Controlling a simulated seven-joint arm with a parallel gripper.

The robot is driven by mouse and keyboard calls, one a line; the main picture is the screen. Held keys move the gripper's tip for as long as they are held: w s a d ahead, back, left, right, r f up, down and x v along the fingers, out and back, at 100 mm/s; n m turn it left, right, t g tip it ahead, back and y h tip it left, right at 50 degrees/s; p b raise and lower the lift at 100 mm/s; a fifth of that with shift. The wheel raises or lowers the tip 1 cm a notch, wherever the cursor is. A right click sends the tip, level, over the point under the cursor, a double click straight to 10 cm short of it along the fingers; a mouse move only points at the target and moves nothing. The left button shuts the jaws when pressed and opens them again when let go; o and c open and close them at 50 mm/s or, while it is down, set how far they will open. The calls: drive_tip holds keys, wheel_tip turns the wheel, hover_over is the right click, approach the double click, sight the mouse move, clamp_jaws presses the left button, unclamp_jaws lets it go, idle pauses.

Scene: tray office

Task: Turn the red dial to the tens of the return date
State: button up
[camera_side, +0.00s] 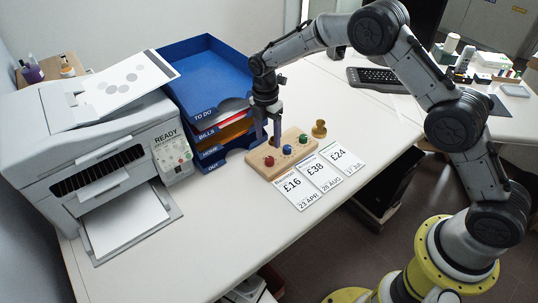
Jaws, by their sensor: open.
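A wooden block (262,170) stands on the white desk with three dials in a row. The red dial (269,161) is at its left end, the blue dial (287,149) in the middle and the green dial (303,139) at the right. The dials' markings are too small to read. My gripper (269,141) points down behind the block, open and empty, above and behind the red and blue dials. It appears apart from them. Three white cards lie before the block: one with £16 and 23 APR (295,190), one with £38 and 28 AUG (319,173), one with £24 and a JUL date (342,158).
A blue tray stack (207,69) labelled TO DO, BILLS, HOME and OUT stands close behind my gripper. A printer (108,135) reading READY is at the left. The front of the desk (200,250) is clear.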

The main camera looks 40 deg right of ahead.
sight(269, 159)
drive_tip(key=f, duration=0.8)
drive_tip(key=shift+s, duration=0.25)
clamp_jaws()
